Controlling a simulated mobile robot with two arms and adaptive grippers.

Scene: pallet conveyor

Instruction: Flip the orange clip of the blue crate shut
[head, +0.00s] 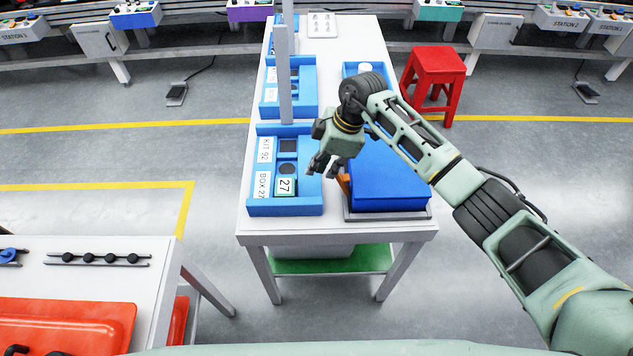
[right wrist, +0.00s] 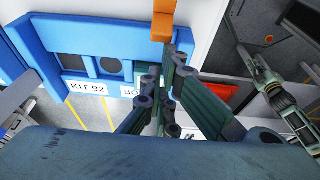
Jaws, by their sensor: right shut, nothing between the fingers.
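The blue crate (head: 385,178), with a flat blue top, sits on a grey tray (head: 390,215) at the near right of the white table. Its orange clip (head: 344,184) shows as a small slanted piece at the crate's left side, partly hidden by my right gripper. My right gripper (head: 325,169) is shut and empty, just above and left of the clip. In the right wrist view the clip (right wrist: 163,20) is at the top edge, close to the fingers (right wrist: 163,100). I cannot tell whether they touch. My left gripper is out of view.
A blue kit holder (head: 263,208) labelled KIT 92 and BOX 27 stands left of the crate. A grey post (head: 284,75) rises behind it. More blue holders (head: 305,85) line the table farther back. A red stool (head: 434,75) stands to the right.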

